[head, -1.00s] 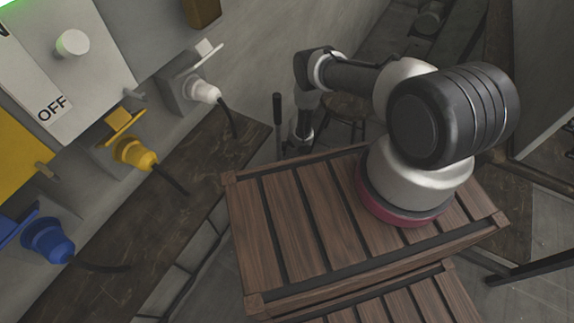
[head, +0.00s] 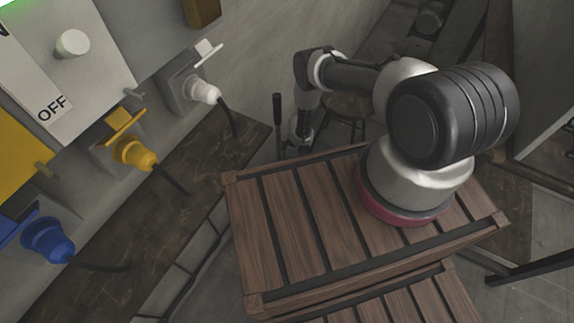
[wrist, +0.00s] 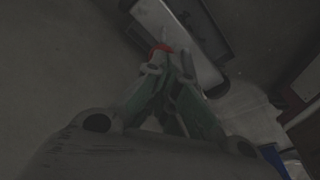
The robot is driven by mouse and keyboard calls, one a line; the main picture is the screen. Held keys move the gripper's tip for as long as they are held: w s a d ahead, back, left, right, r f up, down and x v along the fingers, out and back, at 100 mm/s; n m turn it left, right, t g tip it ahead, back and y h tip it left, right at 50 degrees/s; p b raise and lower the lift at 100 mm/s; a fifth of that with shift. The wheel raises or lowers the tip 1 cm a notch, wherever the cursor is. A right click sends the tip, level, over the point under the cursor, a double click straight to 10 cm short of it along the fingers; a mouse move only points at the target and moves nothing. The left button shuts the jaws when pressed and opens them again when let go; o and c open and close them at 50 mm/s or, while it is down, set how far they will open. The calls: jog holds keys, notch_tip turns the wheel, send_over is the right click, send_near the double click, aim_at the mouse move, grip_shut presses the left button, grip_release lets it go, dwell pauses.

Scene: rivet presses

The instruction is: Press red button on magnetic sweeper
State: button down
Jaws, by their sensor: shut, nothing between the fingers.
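In the wrist view, a small red part (wrist: 160,48), likely the red button, shows just past my gripper's fingertips. It lies against a pale, long body (wrist: 180,35), which may be the magnetic sweeper. My gripper (wrist: 167,68) is shut and empty, with its greenish fingers together beside the red part. I cannot tell whether they touch. In the head view, the end of my arm (head: 303,125) hangs beyond the wooden crate, and the fingertips are hidden. The picture from the wrist is dark.
A slatted wooden crate top (head: 290,225) lies under my arm's base. A black upright handle (head: 278,115) stands left of my arm's end. A stool (head: 347,105) is behind it. Yellow (head: 135,153) and blue (head: 48,240) plugs with cables line the left wall.

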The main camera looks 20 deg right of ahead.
dwell(0.4)
notch_tip(320, 180, up, 7)
dwell(0.8)
jog(key=shift+d, duration=0.1)
